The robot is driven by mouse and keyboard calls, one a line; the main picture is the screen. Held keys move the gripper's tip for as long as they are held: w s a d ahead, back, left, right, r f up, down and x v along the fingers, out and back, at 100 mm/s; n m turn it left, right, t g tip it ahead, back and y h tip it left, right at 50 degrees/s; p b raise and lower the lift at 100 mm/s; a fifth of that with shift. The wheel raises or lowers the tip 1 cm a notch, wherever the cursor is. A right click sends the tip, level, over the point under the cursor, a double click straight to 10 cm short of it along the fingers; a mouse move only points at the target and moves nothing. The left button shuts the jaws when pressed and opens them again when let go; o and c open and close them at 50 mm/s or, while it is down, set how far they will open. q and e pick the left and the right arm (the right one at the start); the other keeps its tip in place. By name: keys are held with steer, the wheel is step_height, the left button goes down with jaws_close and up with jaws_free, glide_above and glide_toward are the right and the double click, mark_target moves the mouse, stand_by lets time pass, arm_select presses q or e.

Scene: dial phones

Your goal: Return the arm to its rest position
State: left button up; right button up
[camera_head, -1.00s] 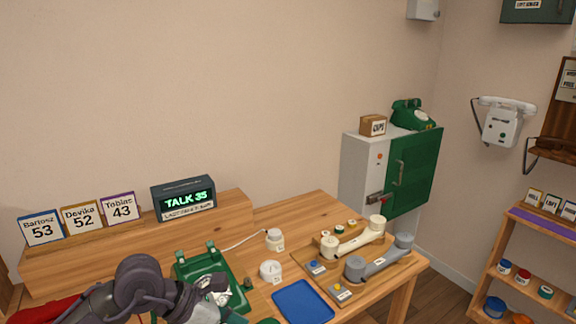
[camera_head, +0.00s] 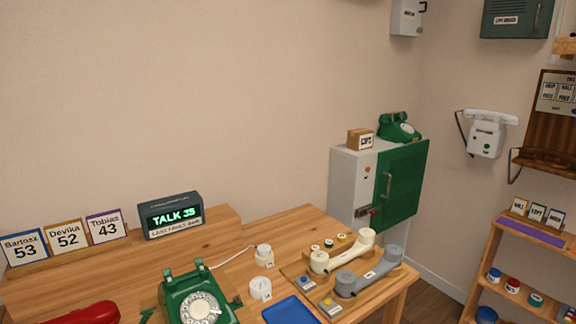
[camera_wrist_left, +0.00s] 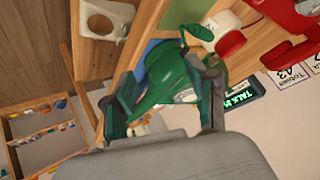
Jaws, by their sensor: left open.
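My left gripper (camera_wrist_left: 167,92) shows in the left wrist view with its two fingers spread apart and nothing clearly held between them. A green dial phone (camera_wrist_left: 172,72) appears beyond and partly behind the fingers. In the head view, no arm or gripper shows. The green dial phone (camera_head: 196,299) stands on the wooden desk (camera_head: 235,268) with its white dial facing up and its cradle prongs bare. A small green piece at the desk's lower edge is cut off by the frame. My right gripper is in neither view.
On the desk are a red handset (camera_head: 90,313), a lit display (camera_head: 170,215), number cards (camera_head: 66,236), a blue tray (camera_head: 288,310), and cream (camera_head: 342,252) and grey (camera_head: 368,272) handsets on a wooden board. A grey-green cabinet (camera_head: 402,185) and shelves (camera_head: 515,265) stand right.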

arm_select(q)
steer(key=s+d+f+n+g+h, duration=0.2)
steer(key=s+f+g, duration=0.5)
steer(key=s, duration=0.6)
step_height(320, 180, down, 24)
steer(key=f, duration=0.1)
steer(key=s+a+f+g, duration=0.1)
steer(key=s+a+f, duration=0.2)
steer(key=s+f, duration=1.3)
steer(key=shift+s+f+m+g+y, duration=0.3)
steer(key=shift+s+m+g, duration=0.1)
steer(key=shift+s, duration=0.45)
